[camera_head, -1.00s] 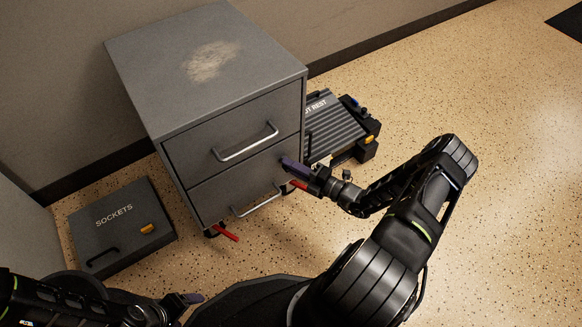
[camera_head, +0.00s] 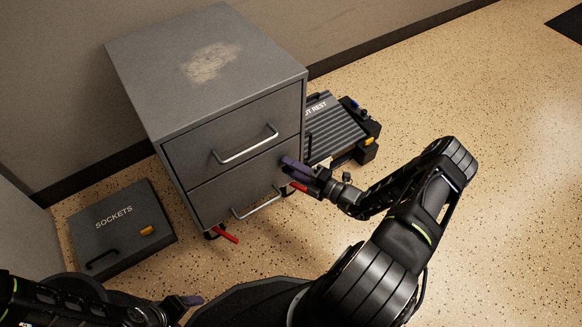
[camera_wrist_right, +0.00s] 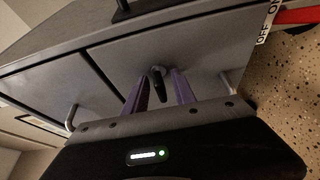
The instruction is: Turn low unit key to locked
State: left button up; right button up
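The low unit (camera_head: 190,110) is a grey two-drawer cabinet with a worn patch on top, and both drawers are closed. In the right wrist view a dark key (camera_wrist_right: 158,84) sticks out of the cabinet front (camera_wrist_right: 210,55). My right gripper (camera_wrist_right: 158,90) has its two purple fingers apart, one on each side of the key, with gaps showing. In the head view the right gripper (camera_head: 289,166) is at the right side of the lower drawer, and its fingers hide the key. My left gripper (camera_head: 190,300) is low in the picture, away from the cabinet; its opening is unclear.
A grey SOCKETS case (camera_head: 122,225) lies on the floor left of the cabinet. A ridged foot rest (camera_head: 335,125) stands to its right. Red castor levers (camera_head: 227,235) stick out at the base. A bar handle (camera_head: 262,204) crosses the lower drawer. The floor at right is clear.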

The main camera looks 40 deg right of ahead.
jog(key=p+v, duration=0.2)
jog(key=v, duration=0.5)
jog(key=shift+s+d, duration=0.15)
jog(key=shift+s, duration=0.25)
